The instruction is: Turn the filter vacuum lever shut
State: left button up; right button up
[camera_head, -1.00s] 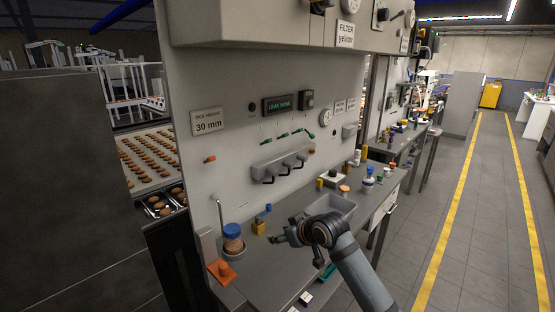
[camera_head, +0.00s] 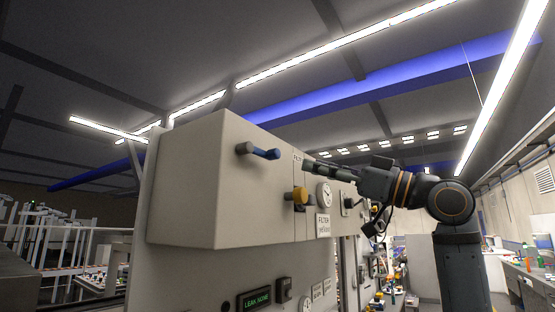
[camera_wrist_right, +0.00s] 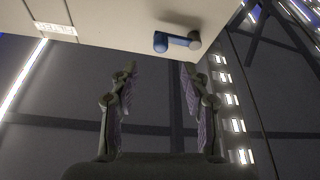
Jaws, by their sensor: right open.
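A label plate (camera_head: 323,226) reading "FILTER yellow" is on the front of the pale wall box. My right gripper (camera_head: 317,168) is raised in front of the box, right of the blue lever and above the yellow knob. In the right wrist view its fingers (camera_wrist_right: 158,72) are apart with nothing between them. My left gripper is not in view.
The pale box (camera_head: 190,190) juts from the wall panel. A round gauge (camera_head: 325,194) is close below my right gripper. A lit "LEAK NONE" display (camera_head: 254,299) is below the box.

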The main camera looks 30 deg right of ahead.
aim_at(279, 156)
jog(key=p+x, duration=0.5)
jog(key=x, duration=0.4)
jog(key=shift+w+a+r, duration=0.2)
jog(key=shift+w+a, duration=0.05)
jog(key=shift+w+p, duration=0.25)
jog(key=shift+p, duration=0.05)
jog(key=shift+s, duration=0.1)
jog(key=shift+c, duration=1)
grip_shut()
